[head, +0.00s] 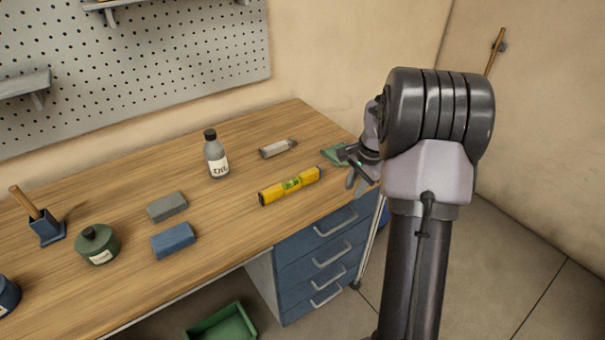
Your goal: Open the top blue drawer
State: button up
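The top blue drawer (313,238) is at the top of a blue drawer stack under the right end of the wooden workbench. It looks shut, its front level with the drawers below. Its grey handle (336,223) shows on the front. My gripper (354,178) is at the bench's right corner, above and to the right of that handle and apart from it. It is partly hidden by my arm. The fingers point down to the left with a gap between them, and nothing shows between them.
On the workbench (110,195) are a yellow level (290,186), a grey tube (278,148), an oil bottle (216,155), blue and grey blocks and a green pot. A green cloth (335,154) lies near my gripper. A green bin (222,325) is on the floor. Floor at right is clear.

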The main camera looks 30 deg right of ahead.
jog(key=b, duration=0.2)
send_near(343, 224)
jog(key=f+b, duration=0.1)
jog(key=f, duration=0.1)
jog(key=w+f+b, duration=0.1)
jog(key=f+b, duration=0.1)
jog(key=f, duration=0.1)
jog(key=f+b, duration=0.1)
jog(key=f, duration=0.1)
jog(key=shift+w+a+f, duration=0.1)
jog(key=shift+w+f, duration=0.25)
jog(key=shift+f, duration=0.05)
grip_shut()
dwell(0.7)
